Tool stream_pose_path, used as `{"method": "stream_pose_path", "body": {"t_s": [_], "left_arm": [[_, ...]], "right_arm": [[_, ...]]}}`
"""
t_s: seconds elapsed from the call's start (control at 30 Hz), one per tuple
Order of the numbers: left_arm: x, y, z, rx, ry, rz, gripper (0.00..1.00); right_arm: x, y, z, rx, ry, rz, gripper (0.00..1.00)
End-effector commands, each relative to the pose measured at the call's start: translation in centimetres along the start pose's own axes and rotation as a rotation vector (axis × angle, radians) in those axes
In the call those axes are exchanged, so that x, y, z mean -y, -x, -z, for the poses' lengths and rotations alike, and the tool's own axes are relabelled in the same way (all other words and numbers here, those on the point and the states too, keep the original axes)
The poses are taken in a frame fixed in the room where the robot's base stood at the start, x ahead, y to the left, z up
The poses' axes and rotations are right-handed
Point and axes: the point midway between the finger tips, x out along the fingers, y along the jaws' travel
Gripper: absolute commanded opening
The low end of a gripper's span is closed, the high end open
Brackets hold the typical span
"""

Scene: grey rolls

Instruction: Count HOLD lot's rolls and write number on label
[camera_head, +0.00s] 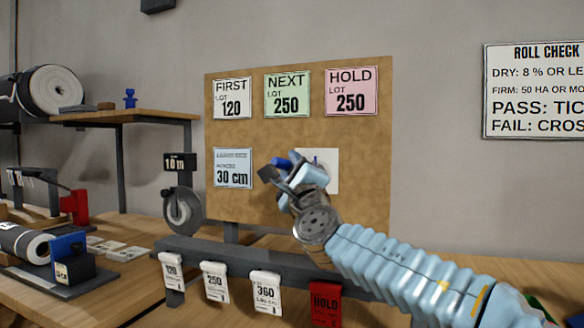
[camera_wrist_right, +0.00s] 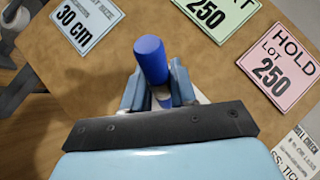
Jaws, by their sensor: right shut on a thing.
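The pink HOLD card (camera_head: 351,91), reading LOT 250, is on the brown board (camera_head: 260,205); it also shows in the wrist view (camera_wrist_right: 276,68). That gripper is shut on a blue cylindrical marker (camera_wrist_right: 151,60), which points towards the board. I cannot tell whether the marker touches the label. A red HOLD tag (camera_head: 325,302) hangs on the dark rail at the front. My left gripper is not in view.
FIRST 120 (camera_head: 232,98) and NEXT 250 (camera_head: 287,94) cards and a blue 30 cm card (camera_head: 233,168) are on the board. A large dark roll (camera_head: 38,94) lies on the left shelf, another roll (camera_head: 22,245) on the bench. The dark rail (camera_head: 235,257) stands before the board.

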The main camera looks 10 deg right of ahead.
Motion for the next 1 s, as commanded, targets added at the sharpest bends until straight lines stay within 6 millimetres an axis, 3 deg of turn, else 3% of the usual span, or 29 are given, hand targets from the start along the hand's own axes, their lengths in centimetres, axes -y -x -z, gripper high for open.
{"method": "stream_pose_path", "body": {"t_s": [1.0], "left_arm": [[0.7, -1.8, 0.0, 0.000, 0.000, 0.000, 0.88]], "right_arm": [[-1.7, 0.8, 0.9, 0.000, 0.000, 0.000, 0.00]]}}
